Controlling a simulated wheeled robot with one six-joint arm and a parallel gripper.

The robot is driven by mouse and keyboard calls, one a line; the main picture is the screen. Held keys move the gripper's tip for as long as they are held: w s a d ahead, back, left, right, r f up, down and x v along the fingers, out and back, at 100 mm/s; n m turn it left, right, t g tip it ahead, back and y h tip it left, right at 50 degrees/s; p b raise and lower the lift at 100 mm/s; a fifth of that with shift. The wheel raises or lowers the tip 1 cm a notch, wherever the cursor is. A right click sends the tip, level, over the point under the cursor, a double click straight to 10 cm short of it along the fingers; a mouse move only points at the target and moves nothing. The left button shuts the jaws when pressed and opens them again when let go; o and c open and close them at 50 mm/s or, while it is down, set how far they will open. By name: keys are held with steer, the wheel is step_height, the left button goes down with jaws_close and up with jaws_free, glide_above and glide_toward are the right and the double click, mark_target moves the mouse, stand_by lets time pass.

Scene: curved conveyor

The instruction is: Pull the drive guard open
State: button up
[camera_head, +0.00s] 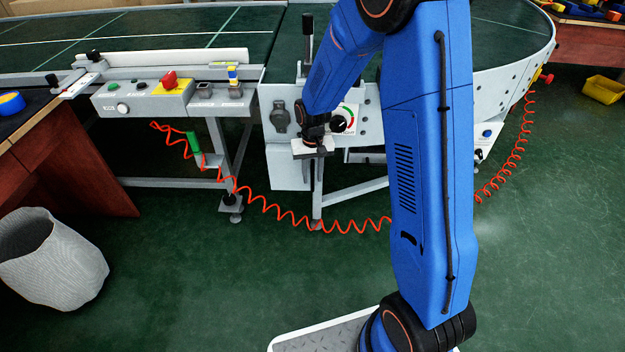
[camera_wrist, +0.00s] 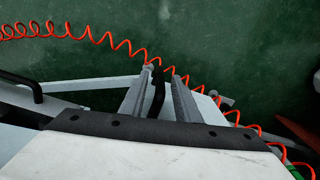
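The drive guard appears to be the light grey panel (camera_head: 287,170) under the conveyor's near side, in the head view; my gripper covers part of it. My gripper (camera_head: 312,150) is at the panel's right side, below the dial. In the wrist view, my gripper's two grey fingers (camera_wrist: 160,98) stand apart. A black bar handle (camera_wrist: 157,92) lies between them, closer to the left finger, with a gap at the right finger. The fingers do not appear clamped on it. The handle is hidden in the head view, and the guard looks closed.
A coiled orange hose (camera_head: 270,212) hangs below the conveyor and crosses beyond the fingers in the wrist view. A control box (camera_head: 145,98) with a red button is at left. The dial (camera_head: 343,118) is just above my gripper.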

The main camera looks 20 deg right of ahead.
steer(key=shift+f, duration=1.15)
steer(key=shift+c, duration=0.5)
jaws_close()
steer(key=shift+a, duration=0.1)
